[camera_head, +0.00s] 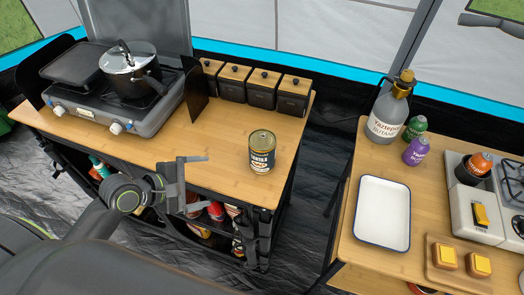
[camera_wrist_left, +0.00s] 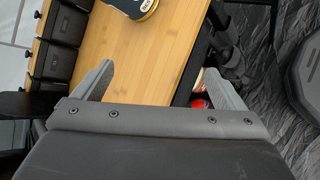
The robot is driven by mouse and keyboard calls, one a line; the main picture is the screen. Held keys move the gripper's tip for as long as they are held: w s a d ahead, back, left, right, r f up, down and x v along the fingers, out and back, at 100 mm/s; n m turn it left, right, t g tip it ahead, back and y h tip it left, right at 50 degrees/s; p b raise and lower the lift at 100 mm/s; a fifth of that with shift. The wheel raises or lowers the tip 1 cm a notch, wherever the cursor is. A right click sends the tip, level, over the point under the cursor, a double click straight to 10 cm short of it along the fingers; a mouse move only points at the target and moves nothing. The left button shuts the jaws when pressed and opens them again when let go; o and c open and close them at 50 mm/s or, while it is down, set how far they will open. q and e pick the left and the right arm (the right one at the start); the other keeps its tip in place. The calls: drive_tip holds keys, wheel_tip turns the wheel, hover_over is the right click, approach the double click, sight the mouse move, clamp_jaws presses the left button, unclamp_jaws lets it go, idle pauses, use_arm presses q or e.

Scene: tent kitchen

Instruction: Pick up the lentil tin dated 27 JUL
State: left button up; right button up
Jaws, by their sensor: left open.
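A tin (camera_head: 262,152) with a dark blue label, large pale lettering and a gold-coloured lid stands upright on the left wooden table, near its right front corner. The lettering looks like "lentils"; I cannot read a date on it. Only part of the tin (camera_wrist_left: 136,6) shows at the top edge of the left wrist view. My left gripper (camera_head: 203,184) is open and empty, left of the tin and at the table's front edge, apart from it. Its two fingers (camera_wrist_left: 158,72) also show spread in the left wrist view. My right gripper is not in view.
Several black canisters with wooden lids (camera_head: 250,86) line the table's back. A stove (camera_head: 110,100) with a pot (camera_head: 130,68) stands at the left. Wood around the tin is clear. A right table holds a white tray (camera_head: 382,212) and bottles, across a gap.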

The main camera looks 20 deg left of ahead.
sight(250, 148)
use_arm(q)
wheel_tip(250, 148, up, 8)
drive_tip(key=w+d+n+t+h, duration=0.1)
drive_tip(key=w+n+h, duration=0.2)
drive_tip(key=n, duration=0.6)
drive_tip(key=x, duration=1.1)
drive_tip(key=shift+w+d, duration=0.15)
drive_tip(key=shift+d, duration=0.25)
drive_tip(key=shift+f+x, duration=0.2)
drive_tip(key=shift+x, duration=1.2)
drive_tip(key=shift+f+x, duration=0.25)
drive_tip(key=shift+x, duration=1.2)
drive_tip(key=shift+s+a, duration=0.15)
drive_tip(key=shift+s, duration=0.05)
drive_tip(key=shift+r, duration=0.15)
drive_tip(key=c, duration=1.4)
